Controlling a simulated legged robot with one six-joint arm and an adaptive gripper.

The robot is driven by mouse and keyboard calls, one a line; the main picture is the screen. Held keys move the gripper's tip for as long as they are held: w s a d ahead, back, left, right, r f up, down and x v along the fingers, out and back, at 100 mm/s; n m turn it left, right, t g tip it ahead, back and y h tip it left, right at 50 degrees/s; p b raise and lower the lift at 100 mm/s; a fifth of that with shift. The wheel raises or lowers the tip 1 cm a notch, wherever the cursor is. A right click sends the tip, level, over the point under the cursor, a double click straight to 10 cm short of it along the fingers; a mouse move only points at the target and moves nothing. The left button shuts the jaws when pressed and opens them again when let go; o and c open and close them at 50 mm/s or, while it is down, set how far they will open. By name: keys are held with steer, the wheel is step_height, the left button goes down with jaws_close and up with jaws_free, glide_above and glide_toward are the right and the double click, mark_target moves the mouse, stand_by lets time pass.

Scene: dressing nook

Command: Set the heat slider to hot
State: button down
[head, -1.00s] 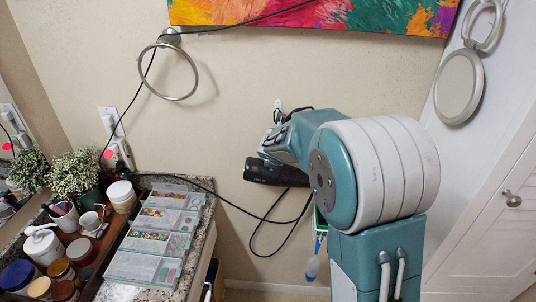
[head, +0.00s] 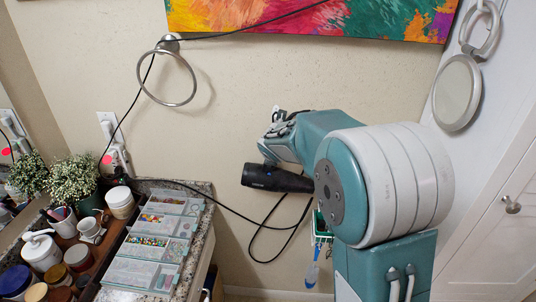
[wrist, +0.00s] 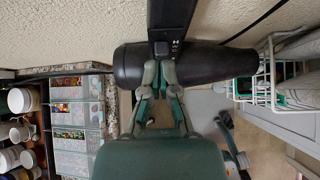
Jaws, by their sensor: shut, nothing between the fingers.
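The hair dryer (head: 272,179) is black and lies level against the wall, beside and below the end of my arm. In the wrist view its barrel (wrist: 215,62) runs across the picture, and its dark handle (wrist: 168,14) points toward the top. Small white markings show on the handle near the barrel; the slider itself is too small to make out, so its setting cannot be told. My gripper (wrist: 160,69) is shut and empty, its fingertips at the barrel just below the markings. Whether they touch cannot be told. In the head view the fingertips are not clear.
A counter (head: 206,189) at the left holds bead boxes (head: 145,247), jars and a plant (head: 73,178). A black cord crosses the wall and loops below the dryer. A wire rack (wrist: 268,80) is close to the dryer's right end. A towel ring (head: 167,104) hangs above left.

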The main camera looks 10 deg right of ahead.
steer(key=shift+s, duration=0.1)
steer(key=v, duration=0.8)
steer(key=shift+a+f, duration=0.1)
